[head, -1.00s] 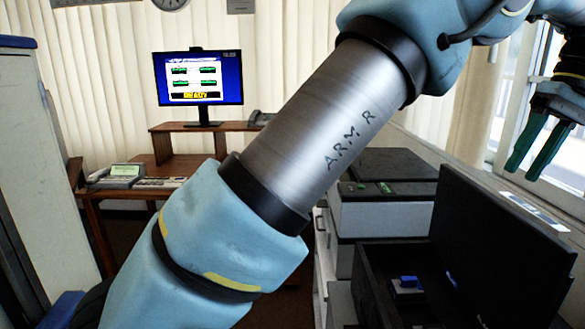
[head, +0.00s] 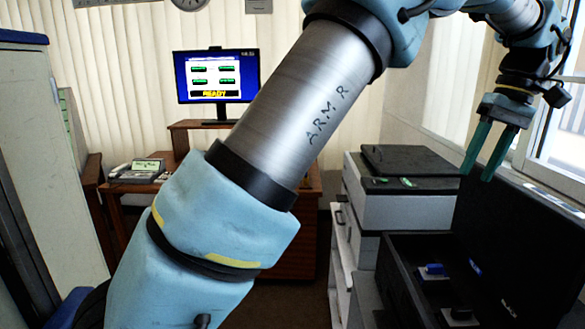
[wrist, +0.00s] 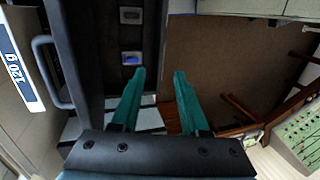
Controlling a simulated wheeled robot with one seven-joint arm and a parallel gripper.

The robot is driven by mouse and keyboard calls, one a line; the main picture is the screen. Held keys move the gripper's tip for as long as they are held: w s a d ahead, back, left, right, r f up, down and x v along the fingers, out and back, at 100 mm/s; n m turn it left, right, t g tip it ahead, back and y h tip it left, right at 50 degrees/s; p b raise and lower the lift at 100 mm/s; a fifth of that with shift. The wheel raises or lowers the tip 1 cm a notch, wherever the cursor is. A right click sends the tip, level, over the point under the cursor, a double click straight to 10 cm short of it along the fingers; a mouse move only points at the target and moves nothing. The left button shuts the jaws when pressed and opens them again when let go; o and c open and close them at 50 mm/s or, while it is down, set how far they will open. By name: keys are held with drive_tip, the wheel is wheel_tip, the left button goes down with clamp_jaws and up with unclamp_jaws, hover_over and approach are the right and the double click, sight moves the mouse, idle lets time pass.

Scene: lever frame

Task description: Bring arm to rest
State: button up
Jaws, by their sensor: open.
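My gripper (head: 490,150) is at the upper right in the head view, hanging from my arm with its two green fingers pointing down. The fingers are apart and nothing is between them. In the wrist view the gripper (wrist: 153,90) also shows open and empty, above the edge of the dark case and the brown floor. My blue and silver arm, marked "ARM R", crosses the middle of the head view and hides part of the desk.
An open black case (head: 400,275) with a blue-topped item (head: 432,270) inside stands at the lower right, below my gripper. A grey cabinet unit (head: 400,205) is beside it. A monitor (head: 217,76) reading "READY" stands on the desk. A window (head: 565,120) is at the right.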

drive_tip(key=w+a+f+h, duration=0.1)
drive_tip(key=w+a+f, duration=0.25)
drive_tip(key=a, duration=0.45)
drive_tip(key=w+a+f+b, duration=0.1)
drive_tip(key=w+a+f, duration=0.2)
drive_tip(key=w+a, duration=0.3)
drive_tip(key=w+a+f+h, duration=0.1)
drive_tip(key=w+a+f, duration=0.2)
drive_tip(key=a, duration=0.6)
drive_tip(key=s+a+f, duration=0.2)
drive_tip(key=a+f, duration=0.1)
drive_tip(key=a, duration=0.4)
drive_tip(key=s+a+f+t+h+b, duration=0.1)
drive_tip(key=s+a+f, duration=0.2)
drive_tip(key=a, duration=0.5)
drive_tip(key=s+a+f, duration=0.3)
drive_tip(key=a+f, duration=0.1)
drive_tip(key=a, duration=0.3)
drive_tip(key=shift+s+a+t, duration=0.15)
drive_tip(key=shift+a+t, duration=0.15)
drive_tip(key=shift+a, duration=0.05)
drive_tip(key=shift+o, duration=0.2)
